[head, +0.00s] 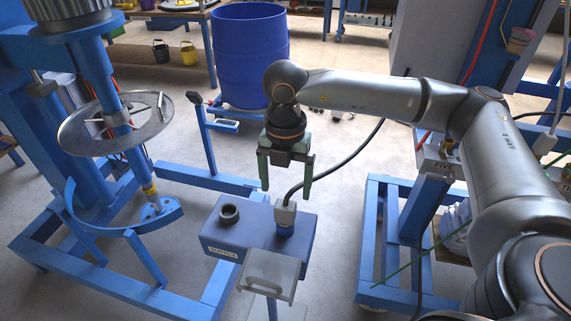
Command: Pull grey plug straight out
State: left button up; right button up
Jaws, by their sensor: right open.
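The grey plug (286,212) is upright in a blue socket (285,230) on top of a blue box (240,237). A dark cable leaves the plug and curves up to the right. My right gripper (286,188) points down just above the plug, with its two greenish fingers spread apart. One finger is to the left of the plug and the other is to the right, with their tips a little above the plug's body. It holds nothing. I cannot tell exact depth between them. My left gripper is not in view.
A grey flap (271,272) hangs at the box's front, and a dark ring (229,213) sits on its top left. The blue mixer frame (110,270) with a round metal guard (118,122) stands left. A blue barrel (250,55) stands behind.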

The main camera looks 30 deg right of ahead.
aim_at(286, 204)
notch_tip(286, 204, down, 7)
dwell(0.3)
jog(key=shift+c, duration=0.2)
grip_shut()
jog(key=c, duration=0.6)
grip_release()
jog(key=shift+c, duration=0.2)
grip_shut()
jog(key=shift+r+p, duration=0.15)
jog(key=shift+p, duration=0.15)
jog(key=shift+r+p, duration=1.9)
jog(key=shift+r, duration=1.05)
